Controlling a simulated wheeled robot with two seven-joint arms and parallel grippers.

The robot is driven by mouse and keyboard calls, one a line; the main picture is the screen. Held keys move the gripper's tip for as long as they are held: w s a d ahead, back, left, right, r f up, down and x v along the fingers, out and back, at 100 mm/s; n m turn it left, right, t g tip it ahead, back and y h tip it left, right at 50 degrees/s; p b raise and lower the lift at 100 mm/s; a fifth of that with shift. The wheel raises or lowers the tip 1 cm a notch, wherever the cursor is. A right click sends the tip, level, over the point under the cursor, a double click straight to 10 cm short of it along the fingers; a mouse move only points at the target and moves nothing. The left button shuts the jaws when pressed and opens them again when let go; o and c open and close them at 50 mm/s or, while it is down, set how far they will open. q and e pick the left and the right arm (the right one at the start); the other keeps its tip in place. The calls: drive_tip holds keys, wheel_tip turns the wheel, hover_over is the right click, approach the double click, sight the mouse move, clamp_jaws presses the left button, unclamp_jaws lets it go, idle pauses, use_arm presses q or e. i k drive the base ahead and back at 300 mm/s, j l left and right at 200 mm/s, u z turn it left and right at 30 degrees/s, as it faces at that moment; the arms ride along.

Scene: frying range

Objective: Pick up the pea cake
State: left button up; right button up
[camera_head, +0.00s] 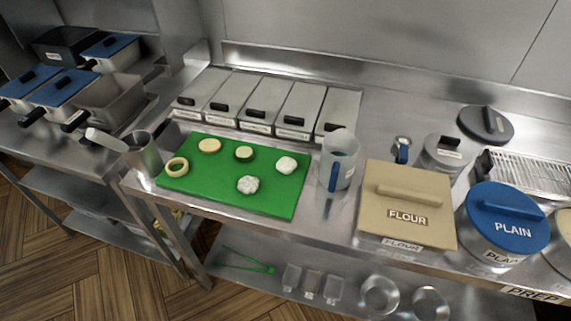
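A green board (215,196) lies on the steel counter with several small food pieces on it. A round piece with a dark green side and a paler top (244,153) sits near the middle of the board's back half; by its colour it looks like the pea cake. A tan round piece (209,146) lies to its left, and a pale ring (177,167) lies at the left edge. A lumpy white piece (248,185) lies in front of it, and another white piece (286,165) to its right. Neither of my grippers is in view.
A clear jug (339,160) stands right of the board, then a FLOUR bin (408,200) and a blue-lidded PLAIN tub (506,218). A metal cup (143,152) stands at the board's left. Lidded steel containers (262,98) line the back.

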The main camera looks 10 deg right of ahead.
sight(287, 165)
drive_tip(key=z, duration=2.25)
drive_tip(key=j+u, duration=0.1)
drive_tip(key=u, duration=1.9)
drive_tip(key=k+j, duration=0.1)
drive_tip(key=j, duration=0.25)
drive_tip(key=k+j, duration=0.1)
drive_tip(key=j, duration=0.25)
